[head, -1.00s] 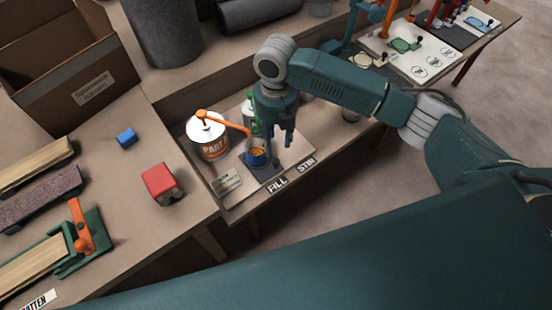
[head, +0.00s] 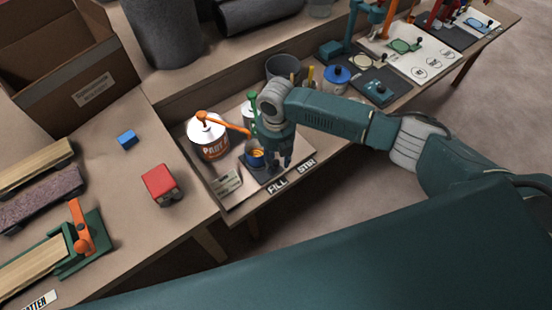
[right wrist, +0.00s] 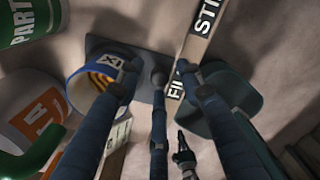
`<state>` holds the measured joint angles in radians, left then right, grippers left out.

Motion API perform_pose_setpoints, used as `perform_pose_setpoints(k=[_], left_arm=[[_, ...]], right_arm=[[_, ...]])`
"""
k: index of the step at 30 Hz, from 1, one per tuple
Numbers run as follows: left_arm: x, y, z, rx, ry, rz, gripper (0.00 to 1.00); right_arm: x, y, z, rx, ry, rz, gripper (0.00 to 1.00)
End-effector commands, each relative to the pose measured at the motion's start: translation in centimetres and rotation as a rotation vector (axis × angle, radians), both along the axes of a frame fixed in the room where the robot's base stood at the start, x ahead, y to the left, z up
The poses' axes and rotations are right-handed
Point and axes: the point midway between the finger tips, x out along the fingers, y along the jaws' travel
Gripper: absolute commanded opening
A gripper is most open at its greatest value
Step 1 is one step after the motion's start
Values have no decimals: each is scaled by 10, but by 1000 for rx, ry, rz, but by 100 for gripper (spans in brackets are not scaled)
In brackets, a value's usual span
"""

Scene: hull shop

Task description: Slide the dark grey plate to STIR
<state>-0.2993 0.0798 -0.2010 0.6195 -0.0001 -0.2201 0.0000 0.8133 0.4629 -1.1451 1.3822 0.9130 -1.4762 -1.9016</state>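The dark grey plate (head: 263,176) lies on the bench board beside the FILL label (head: 278,184). A blue cup (head: 256,160) with orange stripes inside stands on it. The STIR label (head: 306,164) is to the right along the front edge. My right gripper (head: 286,161) points down at the plate's right side, just right of the cup. In the right wrist view its fingers (right wrist: 156,73) are spread apart over the plate (right wrist: 143,88), one in front of the cup (right wrist: 88,88). The plate's knob is hidden by the gripper. My left gripper is out of view.
A grey bucket (head: 283,68) and a blue-lidded can (head: 336,78) stand farther back. A red block (head: 161,184) lies on the left bench.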

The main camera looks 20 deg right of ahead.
Motion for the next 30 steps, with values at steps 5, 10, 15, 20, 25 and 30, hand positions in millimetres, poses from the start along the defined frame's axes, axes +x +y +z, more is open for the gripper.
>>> perform_pose_setpoints(k=[5,10,15,20,25,30], left_arm=[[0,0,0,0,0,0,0],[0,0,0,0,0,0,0],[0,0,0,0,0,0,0],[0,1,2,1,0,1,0],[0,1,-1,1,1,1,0],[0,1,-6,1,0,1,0]], right_arm=[[0,0,0,0,0,0,17],[0,0,0,0,0,0,0],[1,-4,1,-1,0,-3,0],[13,-36,1,-4,1,-9,0],[30,-81,0,-4,-1,-9,0],[40,-110,-1,-1,0,-5,0]])
